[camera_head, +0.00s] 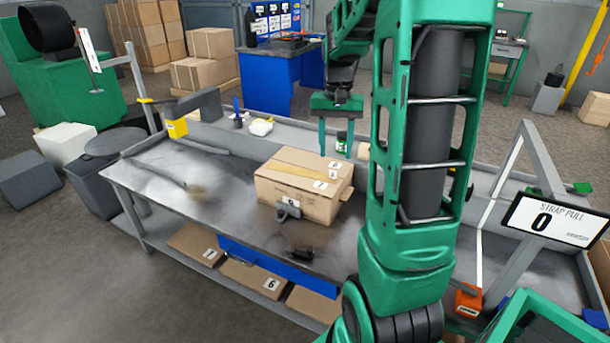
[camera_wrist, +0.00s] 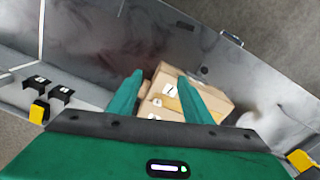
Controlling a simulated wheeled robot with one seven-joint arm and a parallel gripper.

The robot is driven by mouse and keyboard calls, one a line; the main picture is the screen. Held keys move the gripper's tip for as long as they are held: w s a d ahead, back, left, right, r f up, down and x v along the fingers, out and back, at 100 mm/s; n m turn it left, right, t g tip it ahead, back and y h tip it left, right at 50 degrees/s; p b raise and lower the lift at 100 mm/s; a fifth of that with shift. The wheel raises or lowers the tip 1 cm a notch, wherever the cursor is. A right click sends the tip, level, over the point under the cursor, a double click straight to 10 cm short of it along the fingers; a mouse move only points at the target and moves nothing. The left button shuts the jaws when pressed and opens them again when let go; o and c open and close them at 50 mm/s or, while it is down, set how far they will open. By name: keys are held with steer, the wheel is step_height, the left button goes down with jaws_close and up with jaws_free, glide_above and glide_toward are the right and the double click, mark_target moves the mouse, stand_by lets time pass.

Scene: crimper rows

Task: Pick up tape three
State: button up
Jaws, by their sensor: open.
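A cardboard box (camera_head: 280,185) stands on the grey workbench, with a tan band across its top and small white labels (camera_head: 320,184) near its right end. The labels' digits are too small to read surely, and I cannot tell which thing is tape three. My gripper (camera_head: 336,156) points down with its two green fingers apart, behind the box's right end. In the wrist view my gripper (camera_wrist: 160,88) is open and empty, its fingers in front of the box (camera_wrist: 222,103). The fingers hide part of the box, and I cannot tell whether they touch it.
The grey workbench (camera_head: 140,172) has raised edges. A dark tool (camera_head: 288,209) is at the box's front. A yellow item (camera_head: 177,129) stands at the back left. A "STRAP PULL" sign (camera_head: 550,220) reads 0 at right. Two black labelled holders (camera_wrist: 50,87) show in the wrist view.

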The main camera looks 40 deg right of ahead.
steer(key=m, duration=0.2)
glide_above(332, 177)
step_height(332, 177, down, 8)
steer(key=f, duration=0.6)
steer(key=shift+w+d+f, duration=0.15)
steer(key=shift+w+d, duration=0.1)
steer(key=shift+d, duration=0.15)
steer(key=shift+s+a+f, duration=0.1)
steer(key=shift+a+f, duration=0.05)
steer(key=shift+f, duration=1.15)
steer(key=shift+s+a+f, duration=0.1)
steer(key=shift+f, duration=1.15)
steer(key=c, duration=1.1)
